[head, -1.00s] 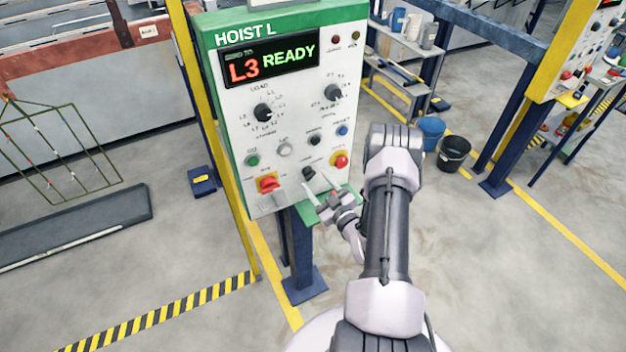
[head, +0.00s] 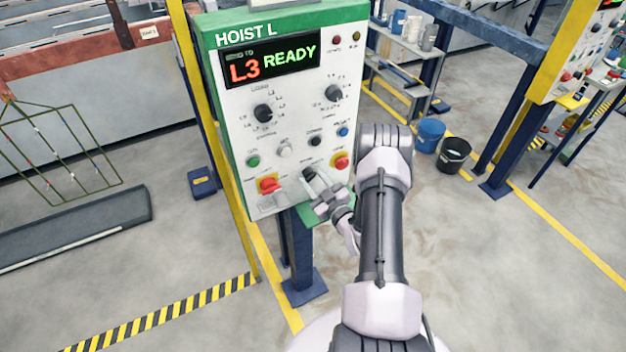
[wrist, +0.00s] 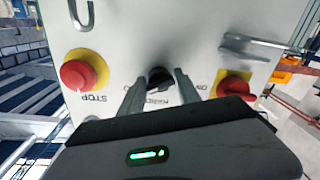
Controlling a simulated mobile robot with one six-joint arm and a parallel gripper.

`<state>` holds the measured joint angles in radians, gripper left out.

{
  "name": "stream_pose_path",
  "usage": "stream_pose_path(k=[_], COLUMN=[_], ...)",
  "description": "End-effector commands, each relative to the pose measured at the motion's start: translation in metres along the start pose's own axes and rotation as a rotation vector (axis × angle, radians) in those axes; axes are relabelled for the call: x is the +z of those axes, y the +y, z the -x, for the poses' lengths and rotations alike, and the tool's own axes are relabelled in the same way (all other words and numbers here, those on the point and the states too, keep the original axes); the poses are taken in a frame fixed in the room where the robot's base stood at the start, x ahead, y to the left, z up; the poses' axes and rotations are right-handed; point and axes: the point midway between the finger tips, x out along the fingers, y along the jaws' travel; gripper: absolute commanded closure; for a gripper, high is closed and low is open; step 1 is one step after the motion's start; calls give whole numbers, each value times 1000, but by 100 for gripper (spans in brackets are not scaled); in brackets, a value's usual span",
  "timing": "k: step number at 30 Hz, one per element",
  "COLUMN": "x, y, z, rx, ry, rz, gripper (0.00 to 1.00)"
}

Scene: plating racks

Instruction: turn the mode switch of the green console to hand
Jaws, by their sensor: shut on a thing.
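The green console (head: 290,20) is a white panel with a green top band marked HOIST L and a display reading L3 READY. Its mode switch is a small black knob (head: 309,173) low on the panel, also in the wrist view (wrist: 160,77), where a label like HAND shows beside it. My gripper (head: 314,184) is at the knob; in the wrist view its two fingers (wrist: 162,80) are on either side of it, shut on it. The knob's exact pointer direction is too small to tell.
A red stop button (wrist: 78,74) on a yellow plate and a red rotary switch (wrist: 235,87) flank the knob closely. A metal hook (wrist: 82,14) and a lever-like bracket (wrist: 245,48) stick out of the panel. Buckets (head: 454,154) stand on the floor at right.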

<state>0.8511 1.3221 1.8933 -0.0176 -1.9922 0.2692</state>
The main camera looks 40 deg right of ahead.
Motion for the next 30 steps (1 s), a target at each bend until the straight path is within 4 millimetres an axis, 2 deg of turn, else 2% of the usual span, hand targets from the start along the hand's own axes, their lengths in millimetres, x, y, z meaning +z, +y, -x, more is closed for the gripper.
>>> stream_pose_path(k=[8, 30], x=[2, 0], y=[1, 2], z=[0, -1], rx=[0, -10], ry=[-7, -42], rz=[132, 794], gripper=[100, 100])
